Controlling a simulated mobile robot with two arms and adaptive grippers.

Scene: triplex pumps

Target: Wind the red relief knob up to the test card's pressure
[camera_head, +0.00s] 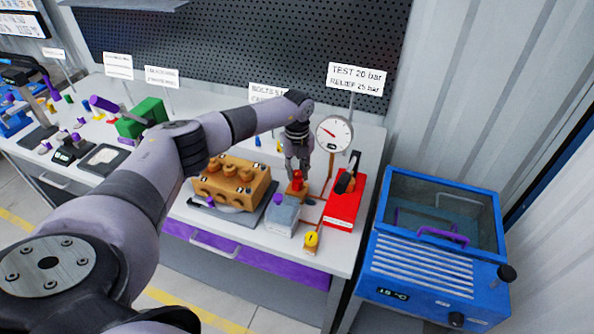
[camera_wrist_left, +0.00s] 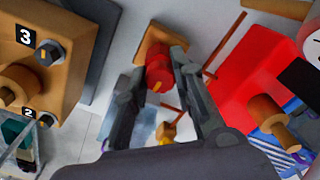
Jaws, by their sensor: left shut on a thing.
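The red relief knob (camera_head: 297,176) sits on a brass block on the bench, left of the red pump unit. In the left wrist view the knob (camera_wrist_left: 158,70) stands between my fingers. My left gripper (camera_head: 298,178) reaches down from above and is shut on the knob; it also shows in the left wrist view (camera_wrist_left: 160,75). The test card (camera_head: 357,79) reads TEST 20 bar, RELIEF 25 bar. The pressure gauge (camera_head: 334,133) has a white dial with a red needle pointing to the upper left; its figures are too small to read. My right gripper is not in view.
The red unit (camera_head: 346,207) with a black lever stands right of the knob. A brass pump block (camera_head: 232,182), a grey box (camera_head: 283,218) and a yellow knob (camera_head: 311,239) are close by. A blue tank (camera_head: 440,240) stands right of the bench. A pegboard backs it.

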